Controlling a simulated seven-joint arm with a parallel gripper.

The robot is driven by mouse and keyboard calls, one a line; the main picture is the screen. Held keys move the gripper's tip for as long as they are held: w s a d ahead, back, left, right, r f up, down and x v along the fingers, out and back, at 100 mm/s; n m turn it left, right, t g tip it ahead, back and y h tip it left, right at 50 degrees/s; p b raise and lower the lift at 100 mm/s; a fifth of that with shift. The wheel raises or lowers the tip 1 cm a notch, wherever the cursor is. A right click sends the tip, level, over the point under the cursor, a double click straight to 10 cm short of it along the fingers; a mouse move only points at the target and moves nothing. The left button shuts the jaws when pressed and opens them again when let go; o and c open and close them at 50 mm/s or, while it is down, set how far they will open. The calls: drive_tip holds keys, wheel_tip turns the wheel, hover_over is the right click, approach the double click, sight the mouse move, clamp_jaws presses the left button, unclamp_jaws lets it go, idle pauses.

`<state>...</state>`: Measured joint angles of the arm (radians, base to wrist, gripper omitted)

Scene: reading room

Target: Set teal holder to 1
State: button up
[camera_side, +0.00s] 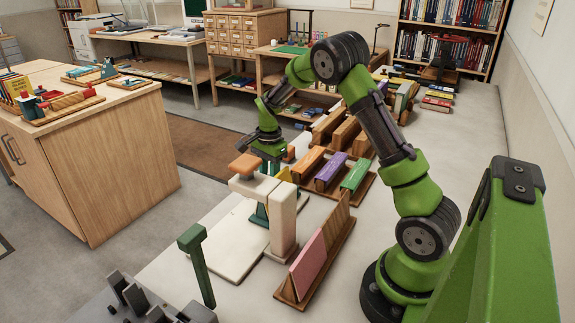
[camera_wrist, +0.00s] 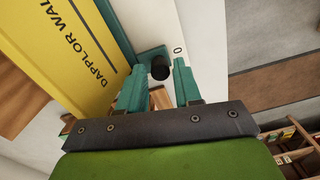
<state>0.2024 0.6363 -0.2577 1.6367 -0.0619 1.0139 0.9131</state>
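My gripper (camera_wrist: 162,78) shows in the wrist view with two teal fingers spread apart. A dark round knob (camera_wrist: 159,68) appears between or just beyond the fingertips, and I see no clear grip on it. The knob stands by a teal plate (camera_wrist: 148,55), which seems to be part of the teal holder; the fingers hide some of it. A "0" mark (camera_wrist: 177,50) is on the pale surface beside it. In the side view my gripper (camera_side: 268,150) is low behind an orange-topped cream stand, its fingertips hidden. A teal part (camera_side: 259,215) shows beneath that stand.
A yellow book (camera_wrist: 75,60) lies close left of the fingers in the wrist view. The cream stand (camera_side: 284,222) is just in front of my gripper. A pink book (camera_side: 308,262) in a wooden rack and a dark green post (camera_side: 200,265) stand nearer. Purple (camera_side: 330,171) and green books are to the right.

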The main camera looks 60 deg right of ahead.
drive_tip(key=shift+f, duration=0.45)
drive_tip(key=shift+c, duration=0.3)
clamp_jaws()
hover_over(255, 203)
drive_tip(key=shift+d, duration=0.1)
drive_tip(key=shift+r, duration=0.1)
drive_tip(key=shift+o, duration=0.3)
unclamp_jaws()
